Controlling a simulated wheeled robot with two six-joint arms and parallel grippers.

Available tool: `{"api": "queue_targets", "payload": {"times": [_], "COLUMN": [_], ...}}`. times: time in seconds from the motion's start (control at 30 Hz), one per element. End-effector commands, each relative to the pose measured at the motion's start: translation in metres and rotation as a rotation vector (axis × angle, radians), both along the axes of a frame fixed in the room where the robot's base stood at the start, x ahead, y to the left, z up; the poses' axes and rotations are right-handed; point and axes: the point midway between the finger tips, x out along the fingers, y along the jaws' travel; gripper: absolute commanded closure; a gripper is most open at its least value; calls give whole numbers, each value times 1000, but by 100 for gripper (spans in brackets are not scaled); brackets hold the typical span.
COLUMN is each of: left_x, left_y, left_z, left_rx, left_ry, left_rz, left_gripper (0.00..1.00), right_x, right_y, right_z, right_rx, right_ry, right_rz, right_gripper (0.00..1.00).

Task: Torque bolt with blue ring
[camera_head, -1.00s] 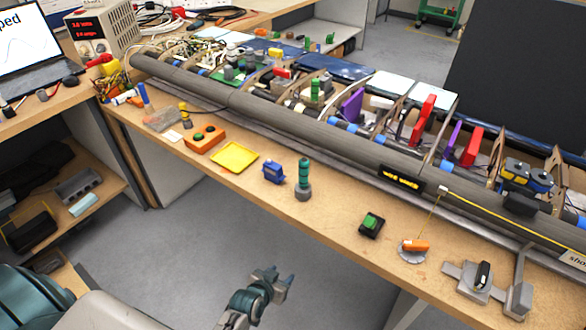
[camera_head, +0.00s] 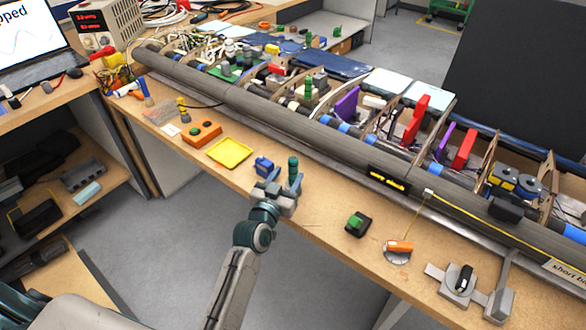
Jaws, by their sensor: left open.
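Several blue bands (camera_head: 347,127) show along the inside of the long grey wing (camera_head: 300,125). At this size I cannot make out which one is the bolt's blue ring. My right gripper is not in view.
The bench between tool and button is clear.

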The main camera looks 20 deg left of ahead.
Motion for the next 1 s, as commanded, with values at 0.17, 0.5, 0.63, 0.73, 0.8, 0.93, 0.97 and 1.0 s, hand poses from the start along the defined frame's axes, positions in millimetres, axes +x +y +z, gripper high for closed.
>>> {"api": "queue_targets", "payload": {"times": [0.17,0.5,0.63,0.73,0.8,0.93,0.97,1.0], "left_x": [26,49,49,48,48,48,48,48], "left_y": [-2,-4,-4,-4,-4,-4,-4,-4], "left_z": [8,3,3,3,3,4,4,4], "left_rx": [0,0,0,0,0,0,0,0], "left_ry": [0,1,1,1,1,0,0,0], "left_rz": [-1,0,0,0,0,0,0,0], "left_gripper": [51,51,55,75,88,100,100,100], "right_x": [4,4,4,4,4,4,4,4], "right_y": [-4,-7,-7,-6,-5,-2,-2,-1], "right_z": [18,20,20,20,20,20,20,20], "right_rx": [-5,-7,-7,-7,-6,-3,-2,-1], "right_ry": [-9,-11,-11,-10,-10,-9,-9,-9], "right_rz": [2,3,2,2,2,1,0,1], "right_gripper": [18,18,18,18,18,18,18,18]}}
